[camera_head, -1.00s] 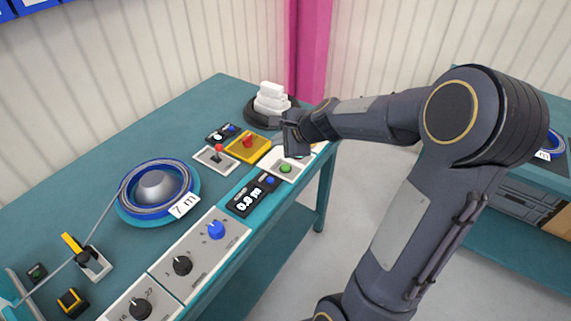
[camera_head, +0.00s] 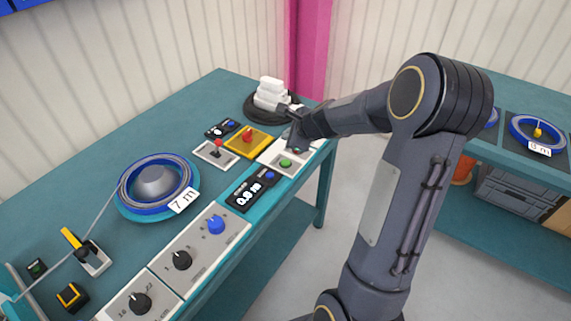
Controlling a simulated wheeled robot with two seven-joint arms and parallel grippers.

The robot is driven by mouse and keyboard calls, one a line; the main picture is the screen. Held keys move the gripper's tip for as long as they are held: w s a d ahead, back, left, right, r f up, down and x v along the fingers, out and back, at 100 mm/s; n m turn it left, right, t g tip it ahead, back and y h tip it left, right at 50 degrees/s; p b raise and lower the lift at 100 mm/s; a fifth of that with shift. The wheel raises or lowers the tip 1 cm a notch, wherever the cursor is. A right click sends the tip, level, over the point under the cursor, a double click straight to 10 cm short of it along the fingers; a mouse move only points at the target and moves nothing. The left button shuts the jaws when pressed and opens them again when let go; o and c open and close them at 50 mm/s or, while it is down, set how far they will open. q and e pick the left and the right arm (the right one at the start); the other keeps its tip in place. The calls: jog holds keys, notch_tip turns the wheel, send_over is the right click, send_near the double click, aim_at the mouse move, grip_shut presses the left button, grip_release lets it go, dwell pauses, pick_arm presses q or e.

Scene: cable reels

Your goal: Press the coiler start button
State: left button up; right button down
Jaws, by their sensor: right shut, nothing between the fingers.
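A green button (camera_head: 286,163) sits on a white panel (camera_head: 270,159) at the table's right edge. A blue button (camera_head: 270,175) is just in front of it, by a black display (camera_head: 253,190) with a small reading in metres. My right gripper (camera_head: 293,147) is shut and empty, its fingers pointing down over the far part of the white panel, just behind the green button. It looks apart from the green button. It partly hides a red spot on the panel. My left gripper is not in view.
A yellow box with a red button (camera_head: 248,138) and a red-tipped lever (camera_head: 217,150) stand left of the white panel. White blocks on a dark disc (camera_head: 270,98) are behind. Knob panels (camera_head: 203,246) line the front edge. Another table (camera_head: 500,170) stands at right.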

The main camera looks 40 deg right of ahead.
aim_at(288, 164)
notch_tip(288, 164, down, 8)
jog(key=b, duration=0.6)
jog(key=shift+r+b, duration=0.2)
jog(key=shift+b, duration=0.1)
jog(key=shift+f, duration=0.1)
dwell(1.3)
jog(key=shift+f+b, duration=0.3)
jog(key=shift+b, duration=0.1)
